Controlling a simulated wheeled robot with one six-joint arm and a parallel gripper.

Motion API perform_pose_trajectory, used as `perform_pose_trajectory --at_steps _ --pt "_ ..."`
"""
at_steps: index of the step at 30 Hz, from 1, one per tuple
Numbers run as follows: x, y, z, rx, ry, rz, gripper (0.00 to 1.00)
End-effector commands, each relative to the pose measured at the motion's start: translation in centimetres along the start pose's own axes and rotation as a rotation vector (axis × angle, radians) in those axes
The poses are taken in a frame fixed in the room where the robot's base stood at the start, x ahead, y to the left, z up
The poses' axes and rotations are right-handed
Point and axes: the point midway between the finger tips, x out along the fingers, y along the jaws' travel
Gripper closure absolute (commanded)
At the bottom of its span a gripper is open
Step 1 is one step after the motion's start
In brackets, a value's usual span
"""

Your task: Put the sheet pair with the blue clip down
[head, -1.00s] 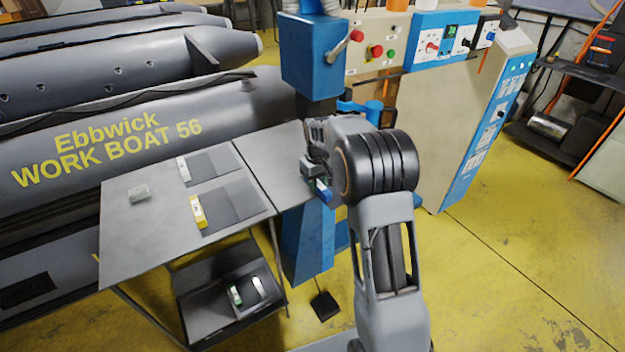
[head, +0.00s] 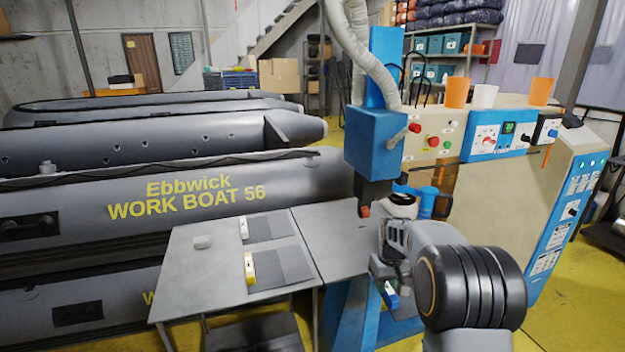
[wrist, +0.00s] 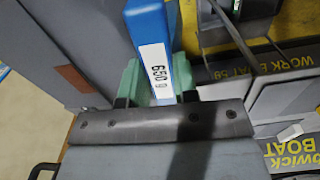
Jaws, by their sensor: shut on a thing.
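My gripper (head: 388,275) is at the right of the work table, beside the blue machine. It is shut on the blue clip (head: 391,296), held off the table. In the wrist view the blue clip (wrist: 150,30), with a white label reading 650 g, sits between the green fingertips. I cannot clearly make out its sheets. On the grey table (head: 190,285) lie two dark sheet pairs: one with a white clip (head: 243,228), behind, and one with a yellow clip (head: 250,269), in front.
The table's left and front parts are bare. The blue welding head (head: 375,143) stands over the right table section. Grey boats (head: 100,200) lie behind. Cups (head: 484,96) stand on the machine.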

Motion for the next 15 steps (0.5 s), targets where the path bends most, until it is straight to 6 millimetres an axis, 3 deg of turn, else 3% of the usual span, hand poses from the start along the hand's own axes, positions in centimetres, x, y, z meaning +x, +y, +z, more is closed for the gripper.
perform_pose_trajectory --at_steps 3,9,15 --pt "4.5 -1.1 0.4 0.108 -0.013 -0.003 0.99" --pt "11.5 -4.4 2.9 0.198 -0.012 -0.002 0.99" --pt "15.9 -7.1 5.9 0.191 -0.008 -0.001 0.99"
